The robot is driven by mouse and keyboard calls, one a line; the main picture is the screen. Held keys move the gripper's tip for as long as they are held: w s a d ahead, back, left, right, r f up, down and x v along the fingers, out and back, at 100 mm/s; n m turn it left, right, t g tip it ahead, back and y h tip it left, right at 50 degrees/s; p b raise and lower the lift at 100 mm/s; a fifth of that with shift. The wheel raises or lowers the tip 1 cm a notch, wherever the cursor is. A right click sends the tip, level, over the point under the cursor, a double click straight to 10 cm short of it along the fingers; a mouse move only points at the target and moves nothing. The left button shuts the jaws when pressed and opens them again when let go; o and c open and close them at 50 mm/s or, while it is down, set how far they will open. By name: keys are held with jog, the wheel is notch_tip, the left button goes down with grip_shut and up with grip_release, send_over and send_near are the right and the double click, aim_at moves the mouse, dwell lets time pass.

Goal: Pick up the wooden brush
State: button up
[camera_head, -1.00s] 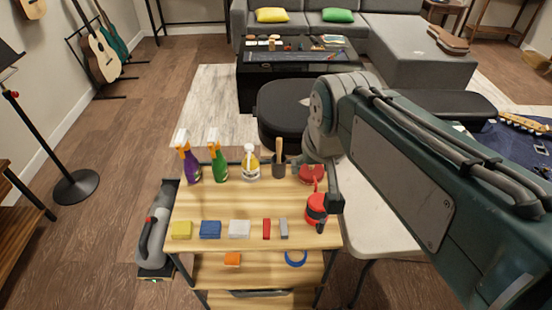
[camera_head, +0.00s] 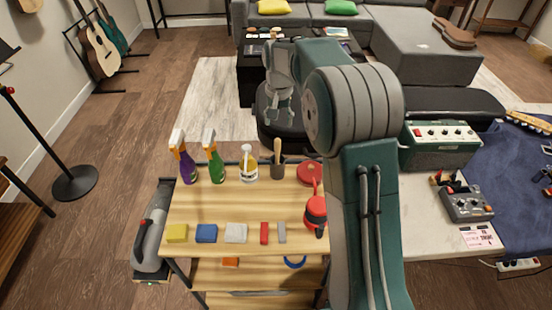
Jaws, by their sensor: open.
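A wooden handle (camera_head: 278,148) stands upright at the back of the wooden-topped cart (camera_head: 200,262). Its lower end sits in a small dark cup (camera_head: 277,171), so I cannot see whether it ends in bristles; it may be the wooden brush. My gripper (camera_head: 277,118) is open and empty, pointing down. In the picture it appears just above and beyond the handle, in front of the black stool seat, apart from the handle.
Coloured blocks line the cart's front.

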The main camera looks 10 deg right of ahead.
aim_at(276, 140)
jog(key=shift+w+d+f, duration=0.15)
jog(key=shift+w+f, duration=0.2)
jog(key=shift+f, duration=0.1)
jog(key=shift+d+f, duration=0.1)
jog(key=shift+f, duration=0.2)
jog(key=f, duration=0.2)
jog(key=a+f, duration=0.1)
jog(key=f, duration=0.2)
jog(key=shift+f, duration=0.1)
jog(key=f, duration=0.5)
jog(key=shift+w+d, duration=0.15)
jog(key=shift+d, duration=0.15)
grip_shut()
